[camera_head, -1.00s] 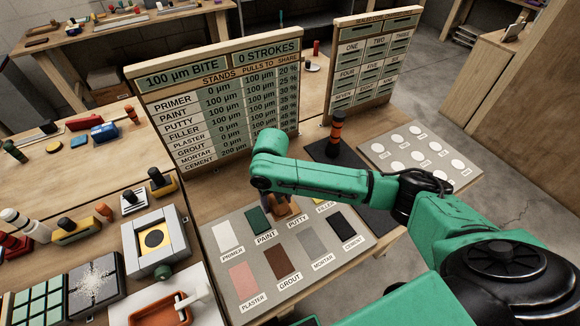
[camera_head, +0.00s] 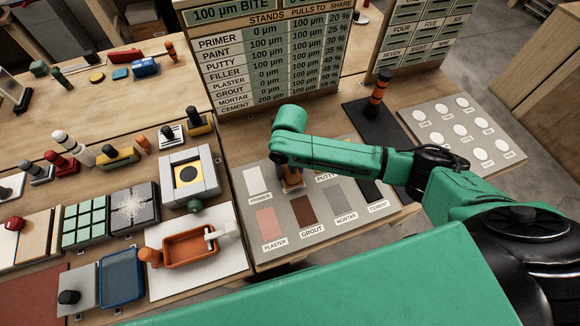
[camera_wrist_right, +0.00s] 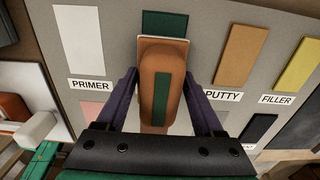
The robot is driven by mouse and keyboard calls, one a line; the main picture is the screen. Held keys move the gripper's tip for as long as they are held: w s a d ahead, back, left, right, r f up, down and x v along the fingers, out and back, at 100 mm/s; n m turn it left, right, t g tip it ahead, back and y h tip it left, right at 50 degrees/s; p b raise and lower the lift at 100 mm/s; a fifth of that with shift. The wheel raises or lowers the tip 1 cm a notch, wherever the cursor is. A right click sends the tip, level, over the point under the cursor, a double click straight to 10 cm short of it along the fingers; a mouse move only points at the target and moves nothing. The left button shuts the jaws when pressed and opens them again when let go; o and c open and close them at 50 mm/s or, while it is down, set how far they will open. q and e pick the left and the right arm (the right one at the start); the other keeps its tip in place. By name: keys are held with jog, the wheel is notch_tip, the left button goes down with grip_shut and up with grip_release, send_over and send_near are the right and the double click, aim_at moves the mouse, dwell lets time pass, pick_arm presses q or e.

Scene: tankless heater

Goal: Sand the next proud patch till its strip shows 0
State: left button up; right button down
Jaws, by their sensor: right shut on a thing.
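My right gripper (camera_wrist_right: 160,82) is shut on a tan sanding block with a green stripe (camera_wrist_right: 162,105). In the head view the block (camera_head: 292,180) is upright on or just above the patch panel (camera_head: 245,212). The wrist view shows the dark green paint patch (camera_wrist_right: 165,22) sticking out past the block's far end; the block hides the rest. I cannot tell whether block and patch touch. The primer patch (camera_head: 255,180) is left of the block. The reading board (camera_head: 265,75) shows PRIMER at 0 µm, PAINT at 100 µm and CEMENT at 200 µm. My left gripper is out of view.
The putty (camera_wrist_right: 240,55) and filler (camera_wrist_right: 297,65) patches lie right of the block. An orange tray (camera_head: 188,250) stands left of the panel. A black mat (camera_head: 378,125) bears an orange-and-black post. A panel of white discs (camera_head: 510,150) is at the right.

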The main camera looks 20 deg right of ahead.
jog(key=shift+r, duration=0.1)
jog(key=shift+f, duration=0.5)
dwell(0.3)
jog(key=shift+b, duration=0.3)
jog(key=shift+w, duration=0.25)
jog(key=shift+w+a+b, duration=0.1)
jog(key=shift+w+b, duration=0.6)
jog(key=shift+w, duration=0.4)
jog(key=shift+w+f+b, duration=0.1)
jog(key=shift+w+b, duration=0.55)
jog(key=shift+w, duration=0.25)
jog(key=shift+w+a, duration=0.1)
jog(key=shift+w, duration=0.25)
notch_tip(320, 180, up, 4)
jog(key=p, duration=0.4)
jog(key=shift+r, duration=0.25)
jog(key=shift+f, duration=0.15)
